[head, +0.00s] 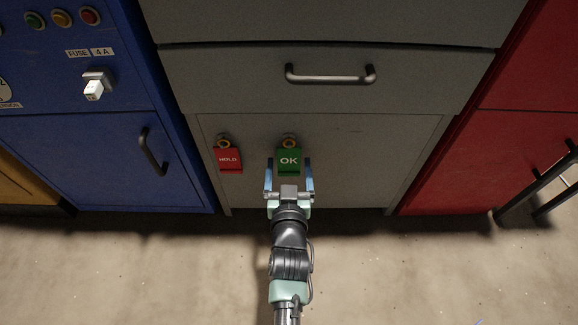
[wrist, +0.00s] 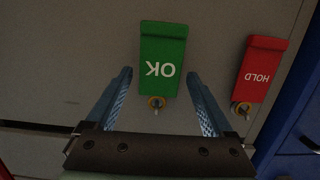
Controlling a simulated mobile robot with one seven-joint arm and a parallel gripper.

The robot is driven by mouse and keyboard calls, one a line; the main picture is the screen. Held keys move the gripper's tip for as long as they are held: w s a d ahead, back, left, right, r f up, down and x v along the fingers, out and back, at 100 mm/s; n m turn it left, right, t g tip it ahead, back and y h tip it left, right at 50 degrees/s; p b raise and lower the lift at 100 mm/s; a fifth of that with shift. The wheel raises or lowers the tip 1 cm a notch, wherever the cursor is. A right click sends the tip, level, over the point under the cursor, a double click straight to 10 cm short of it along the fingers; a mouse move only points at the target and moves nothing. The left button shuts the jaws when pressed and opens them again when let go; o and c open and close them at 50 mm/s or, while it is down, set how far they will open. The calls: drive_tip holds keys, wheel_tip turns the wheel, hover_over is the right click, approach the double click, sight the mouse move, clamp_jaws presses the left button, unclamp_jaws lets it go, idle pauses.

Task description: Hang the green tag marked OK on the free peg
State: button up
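My gripper (head: 289,170) is open and empty at the tag. Its two blue fingers stand apart, one on each side, with gaps to the tag in the wrist view (wrist: 159,75). How far the fingertips are from the door is hard to tell.
A red HOLD tag (head: 228,160) hangs on another peg to the left. A drawer handle (head: 330,75) juts out above. A blue cabinet (head: 75,150) stands left and a red cabinet (head: 490,150) right. The floor (head: 400,270) in front is clear.

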drive_tip(key=shift+o, duration=0.6)
drive_tip(key=shift+s+a+r, duration=0.1)
drive_tip(key=shift+s, duration=0.5)
drive_tip(key=s+r+p, duration=0.2)
drive_tip(key=s, duration=0.9)
drive_tip(key=shift+s, duration=0.3)
drive_tip(key=shift+s, duration=0.1)
